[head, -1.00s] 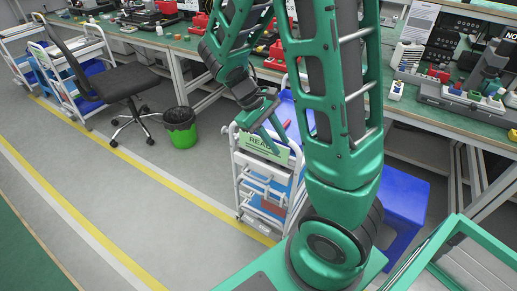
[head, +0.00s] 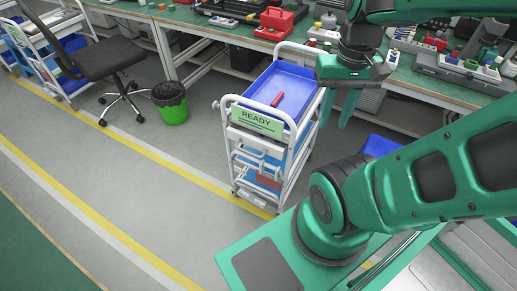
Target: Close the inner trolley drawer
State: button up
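The white trolley (head: 232,178) stands in the middle of the head view, with a green "READY" sign (head: 256,120) on its near end. Its blue top tray (head: 290,84) holds a red object (head: 278,99). Below the tray, blue and red parts show between the frame bars. I cannot tell from this angle which drawer is the inner one, or whether it is open or closed. My gripper (head: 338,110) is at the right of the trolley, near its right rim, fingers pointing down. The fingers look spread with nothing between them. I cannot tell whether they touch the trolley.
A long green workbench (head: 220,30) with tools and red boxes runs along the back. A blue bin (head: 380,145) is partly hidden behind my arm. A green waste bin (head: 171,104) and a black office chair (head: 92,62) stand left.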

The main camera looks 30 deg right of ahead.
aim_at(266, 144)
jog(key=z, duration=0.45)
jog(key=k, duration=0.9)
jog(key=z, duration=0.25)
jog(key=i, duration=0.5)
jog(key=z, duration=0.05)
